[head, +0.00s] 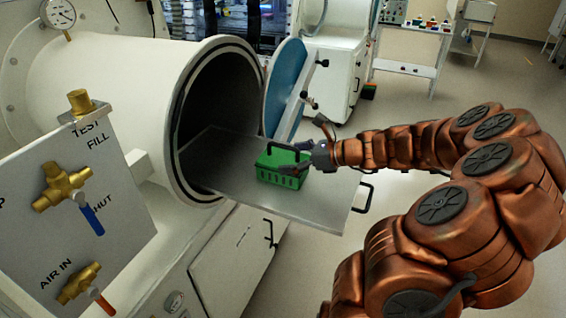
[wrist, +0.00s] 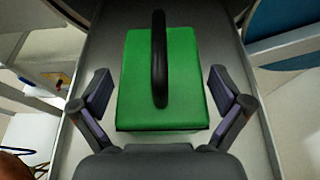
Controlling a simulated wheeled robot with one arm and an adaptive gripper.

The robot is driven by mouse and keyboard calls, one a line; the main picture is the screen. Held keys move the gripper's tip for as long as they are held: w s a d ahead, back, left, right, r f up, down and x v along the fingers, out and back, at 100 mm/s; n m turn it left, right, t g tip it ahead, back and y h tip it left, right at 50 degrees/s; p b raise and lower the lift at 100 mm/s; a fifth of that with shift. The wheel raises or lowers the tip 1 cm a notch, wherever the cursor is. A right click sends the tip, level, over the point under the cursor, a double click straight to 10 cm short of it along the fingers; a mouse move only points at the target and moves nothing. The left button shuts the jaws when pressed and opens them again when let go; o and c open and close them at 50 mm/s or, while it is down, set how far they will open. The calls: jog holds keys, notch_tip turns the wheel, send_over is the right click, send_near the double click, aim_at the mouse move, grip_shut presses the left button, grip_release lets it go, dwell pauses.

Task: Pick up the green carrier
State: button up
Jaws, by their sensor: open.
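The green carrier (head: 276,179) is a small green box with slotted sides and a black handle over its top. It stands on the grey sliding tray (head: 240,187) that sticks out of the round chamber opening. In the wrist view the carrier (wrist: 135,90) lies straight ahead, with its black handle (wrist: 159,60) running along the middle. My gripper (wrist: 160,90) is open, with one finger on each side of the carrier's near end and a gap visible on both sides. In the head view my gripper (head: 306,160) is at the carrier's right side. I cannot tell whether it touches the carrier.
The white cylindrical chamber (head: 110,85) is at the left, its blue round door (head: 285,85) swung open beside the tray. A panel with brass valves (head: 62,187) stands at the front left. The tray has a black handle (head: 364,197) at its outer end. Open floor lies behind my arm.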

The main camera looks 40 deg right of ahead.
jog(key=shift+x, duration=1.2)
jog(key=c, duration=1.2)
jog(key=shift+r, duration=0.15)
